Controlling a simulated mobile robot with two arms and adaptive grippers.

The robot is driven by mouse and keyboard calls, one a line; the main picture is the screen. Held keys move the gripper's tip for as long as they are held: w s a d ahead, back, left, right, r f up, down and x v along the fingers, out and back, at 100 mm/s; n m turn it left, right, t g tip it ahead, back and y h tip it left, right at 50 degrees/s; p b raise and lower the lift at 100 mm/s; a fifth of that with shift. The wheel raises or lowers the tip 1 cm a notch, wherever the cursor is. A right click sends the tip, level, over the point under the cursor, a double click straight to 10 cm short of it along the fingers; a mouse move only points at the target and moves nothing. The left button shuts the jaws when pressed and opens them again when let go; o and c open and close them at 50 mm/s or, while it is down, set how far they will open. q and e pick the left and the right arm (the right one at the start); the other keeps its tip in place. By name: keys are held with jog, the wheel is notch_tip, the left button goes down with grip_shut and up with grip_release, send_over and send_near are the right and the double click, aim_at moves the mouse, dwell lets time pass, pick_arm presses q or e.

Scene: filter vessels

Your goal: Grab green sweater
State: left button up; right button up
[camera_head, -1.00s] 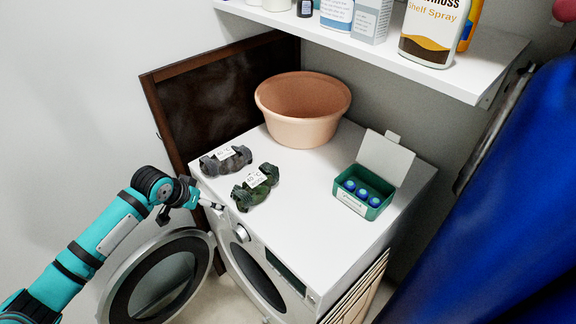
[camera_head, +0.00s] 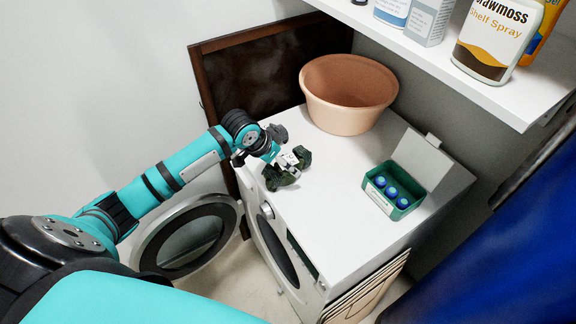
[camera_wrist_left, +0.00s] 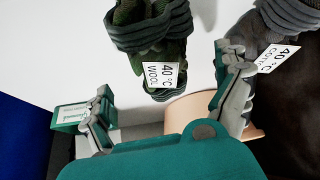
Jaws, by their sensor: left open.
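The green sweater (camera_head: 281,181) is a small rolled dark green bundle on top of the white washing machine, near its front left corner. In the left wrist view the sweater (camera_wrist_left: 150,32) carries a white tag (camera_wrist_left: 161,75) reading 40 °C WOOL. My left gripper (camera_head: 287,160) is over the sweater and partly hides it in the head view. In the left wrist view its fingers (camera_wrist_left: 163,72) are spread wide, with the tag end of the sweater between their lines. I cannot tell whether they touch it. My right gripper is not in view.
A grey bundle (camera_head: 277,132) with a 40 °C tag lies close beside the green sweater, near one finger. A peach basin (camera_head: 345,95) stands behind. An open green box (camera_head: 379,198) with blue-capped items stands right. The washer door (camera_head: 187,235) hangs open below; a shelf (camera_head: 452,78) overhangs.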

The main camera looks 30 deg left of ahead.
pick_arm(q)
jog(key=shift+w+f, duration=0.2)
jog(key=shift+f, duration=0.2)
jog(key=p+x, duration=0.1)
jog(key=x, duration=0.4)
jog(key=shift+c, duration=0.3)
jog(key=shift+r, duration=0.1)
jog(key=c, duration=1.3)
